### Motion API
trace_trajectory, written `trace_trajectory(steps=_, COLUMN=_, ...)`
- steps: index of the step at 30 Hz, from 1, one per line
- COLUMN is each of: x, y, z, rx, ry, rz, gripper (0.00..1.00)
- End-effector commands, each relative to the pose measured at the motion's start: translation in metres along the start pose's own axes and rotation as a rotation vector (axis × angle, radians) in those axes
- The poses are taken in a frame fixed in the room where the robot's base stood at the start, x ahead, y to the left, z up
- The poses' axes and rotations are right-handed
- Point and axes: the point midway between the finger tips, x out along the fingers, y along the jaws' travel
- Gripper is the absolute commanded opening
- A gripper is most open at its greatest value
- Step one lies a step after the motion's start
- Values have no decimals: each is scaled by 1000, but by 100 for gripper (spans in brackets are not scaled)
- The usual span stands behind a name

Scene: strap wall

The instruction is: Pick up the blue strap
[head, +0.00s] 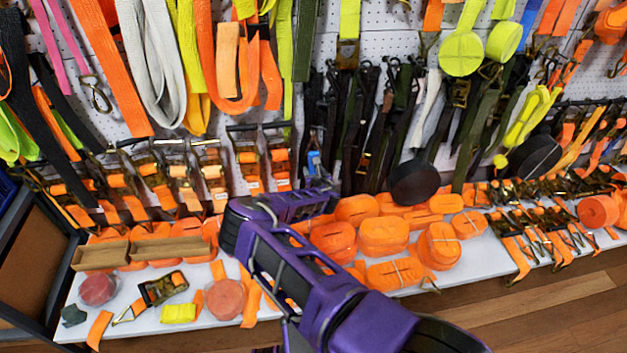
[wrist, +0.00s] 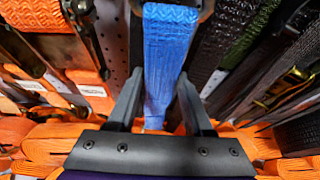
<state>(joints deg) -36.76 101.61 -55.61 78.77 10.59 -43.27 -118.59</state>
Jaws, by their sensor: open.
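The blue strap (wrist: 165,58) hangs in the middle of the wrist view, with a textured weave, and runs down between the two fingers as seen there. In the head view a small blue piece (head: 314,162) shows just above my purple gripper, among dark straps. My gripper (wrist: 160,95) is open, with one finger on each side of the strap in the picture. I see no finger touching the strap. How deep the strap sits between the fingers is hard to tell. In the head view my gripper hides the strap's lower part.
Orange ratchet straps (head: 250,165) hang left of the blue piece, and black straps (head: 360,130) hang close on its right. Orange rolled straps (head: 385,235) crowd the white shelf (head: 455,268) below. A cardboard tray (head: 100,257) lies at left.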

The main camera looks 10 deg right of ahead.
Motion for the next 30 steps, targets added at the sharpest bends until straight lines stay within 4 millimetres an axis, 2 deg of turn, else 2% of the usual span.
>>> trace_trajectory(steps=8, x=2, y=0, z=0, rx=-1, ry=1, rz=-1, gripper=49)
trace_trajectory(steps=16, x=2, y=0, z=0, rx=-1, ry=0, rz=-1, gripper=1)
trace_trajectory(steps=30, x=1, y=0, z=3, rx=0, ry=-1, rz=0, gripper=0)
